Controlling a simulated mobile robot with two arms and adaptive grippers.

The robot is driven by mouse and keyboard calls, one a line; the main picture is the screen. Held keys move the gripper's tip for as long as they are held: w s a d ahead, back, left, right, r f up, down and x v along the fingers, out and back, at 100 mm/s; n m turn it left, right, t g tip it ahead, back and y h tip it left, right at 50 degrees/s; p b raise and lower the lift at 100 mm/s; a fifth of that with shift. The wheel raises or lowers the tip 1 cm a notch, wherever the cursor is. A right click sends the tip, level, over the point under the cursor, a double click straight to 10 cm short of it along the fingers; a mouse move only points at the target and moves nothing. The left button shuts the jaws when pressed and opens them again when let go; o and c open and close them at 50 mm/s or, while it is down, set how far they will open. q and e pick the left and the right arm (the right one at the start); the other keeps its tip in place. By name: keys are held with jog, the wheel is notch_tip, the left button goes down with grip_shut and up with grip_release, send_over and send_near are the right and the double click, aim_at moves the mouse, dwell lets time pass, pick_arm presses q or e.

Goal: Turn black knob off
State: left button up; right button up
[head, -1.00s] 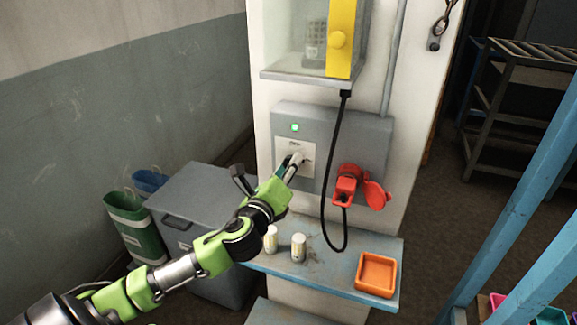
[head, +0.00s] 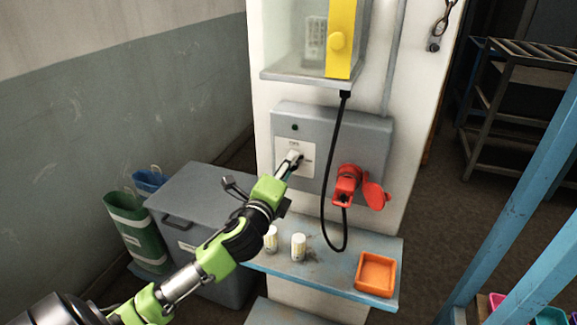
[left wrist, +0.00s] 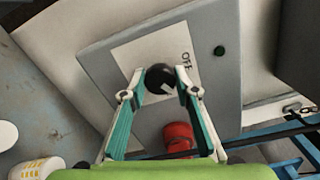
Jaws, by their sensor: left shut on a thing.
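The black knob (left wrist: 161,78) sits on a white plate (left wrist: 130,56) on the grey box (head: 345,132), with a white mark on its face and the word OFF printed beside it. My left gripper (left wrist: 160,88) is shut on the knob, one finger on each side. In the head view my left gripper (head: 291,160) reaches the plate and mostly hides the knob. The small lamp (head: 295,127) on the box is dark; it also shows in the left wrist view (left wrist: 219,50). My right gripper is not in view.
A red socket with an open lid (head: 347,184) is right of the plate, and a black cable (head: 323,210) hangs in front. Below, a blue shelf (head: 330,270) bears two white cylinders (head: 298,246) and an orange tray (head: 360,285). A grey bin (head: 205,215) stands left.

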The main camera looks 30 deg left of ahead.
pick_arm(q)
jog(key=n+p, duration=0.2)
jog(key=n, duration=1)
jog(key=shift+f, duration=0.1)
jog(key=shift+n+p, duration=0.3)
dwell(0.3)
jog(key=o, duration=1.1)
jog(key=v, duration=1.2)
jog(key=shift+f, duration=0.1)
